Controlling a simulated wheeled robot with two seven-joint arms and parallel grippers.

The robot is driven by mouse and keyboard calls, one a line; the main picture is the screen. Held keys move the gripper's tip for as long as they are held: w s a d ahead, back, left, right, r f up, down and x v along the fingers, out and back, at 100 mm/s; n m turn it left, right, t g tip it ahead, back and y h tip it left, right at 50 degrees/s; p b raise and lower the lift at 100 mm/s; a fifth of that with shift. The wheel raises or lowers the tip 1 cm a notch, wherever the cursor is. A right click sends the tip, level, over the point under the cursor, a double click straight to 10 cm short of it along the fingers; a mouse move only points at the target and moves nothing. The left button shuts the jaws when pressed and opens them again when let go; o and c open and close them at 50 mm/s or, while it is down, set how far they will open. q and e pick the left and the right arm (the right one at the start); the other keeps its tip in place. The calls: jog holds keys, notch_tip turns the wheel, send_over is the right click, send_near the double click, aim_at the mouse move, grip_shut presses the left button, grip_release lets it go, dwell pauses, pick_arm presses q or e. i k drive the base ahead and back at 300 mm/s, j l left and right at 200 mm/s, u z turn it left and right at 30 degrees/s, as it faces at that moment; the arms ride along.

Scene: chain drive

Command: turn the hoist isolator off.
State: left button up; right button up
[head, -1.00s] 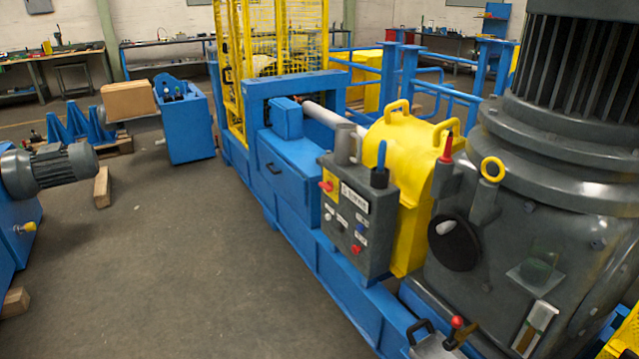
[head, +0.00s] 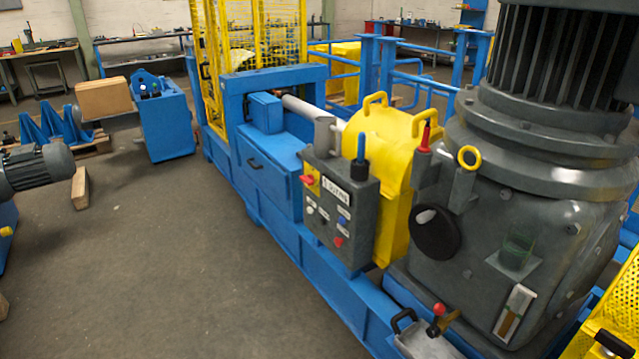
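A grey control box (head: 352,243) stands on the blue machine frame, right of centre. A red rotary handle on a yellow plate (head: 310,181) sits at the upper left of its front; it looks like the isolator, but I cannot read its label or its exact position. Beside the handle is a white label plate (head: 336,190) with blurred lettering. Below are small white and blue buttons and a red button (head: 338,242). Neither of my grippers is in view.
A large grey motor and gearbox (head: 500,225) fills the right side. A yellow cover (head: 392,140) is behind the box. A red-knobbed lever (head: 438,310) is low in front. Open grey floor (head: 170,260) lies to the left of the blue frame.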

aim_at(309, 181)
jog(key=i+z, duration=0.1)
jog(key=z, duration=0.45)
jog(key=i+j+z, duration=0.4)
jog(key=j+z, duration=0.15)
jog(key=j, duration=0.2)
jog(key=i+j, duration=0.15)
jog(key=j, duration=0.2)
jog(key=i+j, duration=0.2)
jog(key=i+j+z, duration=0.1)
jog(key=j, duration=0.35)
jog(key=i+j, duration=0.2)
jog(key=j, duration=0.15)
